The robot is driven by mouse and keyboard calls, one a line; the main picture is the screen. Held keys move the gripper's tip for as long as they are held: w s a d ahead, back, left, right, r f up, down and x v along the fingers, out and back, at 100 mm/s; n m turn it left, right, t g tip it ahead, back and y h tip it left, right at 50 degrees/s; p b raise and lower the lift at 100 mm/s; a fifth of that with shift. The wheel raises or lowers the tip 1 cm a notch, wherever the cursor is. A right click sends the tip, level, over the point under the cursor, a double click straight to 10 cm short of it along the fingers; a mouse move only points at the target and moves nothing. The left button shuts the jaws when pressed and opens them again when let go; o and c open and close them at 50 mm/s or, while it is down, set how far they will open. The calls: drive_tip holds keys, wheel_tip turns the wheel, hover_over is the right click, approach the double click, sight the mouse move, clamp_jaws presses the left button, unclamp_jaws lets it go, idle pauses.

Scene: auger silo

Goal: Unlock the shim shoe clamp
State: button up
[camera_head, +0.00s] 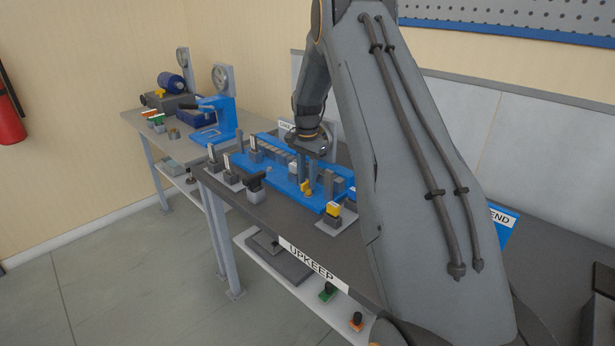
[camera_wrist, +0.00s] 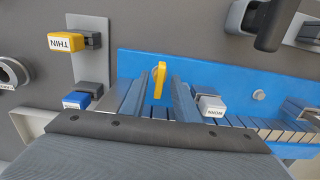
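The blue fixture (camera_head: 272,155) lies on the dark bench and carries a row of grey segments. A small upright yellow lever (camera_wrist: 159,80), which looks like the clamp's handle, stands on the blue plate (camera_wrist: 225,75) in the wrist view. It also shows in the head view (camera_head: 306,187). My gripper (camera_wrist: 156,85) points down over the fixture, its two grey fingers apart on either side of the lever. I see gaps between the lever and both fingers. The clamp's lower parts are hidden. In the head view, my gripper (camera_head: 317,180) is small and partly merges with the fixture.
A yellow block marked THIN (camera_wrist: 66,41) and a blue block (camera_wrist: 77,101) sit on holders beside the fixture. A white block marked WORN (camera_wrist: 211,106) lies close to one finger. A dark handle (camera_wrist: 268,20) stands nearby. The UPKEEP sign (camera_head: 312,262) marks the bench edge.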

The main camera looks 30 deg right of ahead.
drive_tip(key=shift+f, duration=0.15)
clamp_jaws()
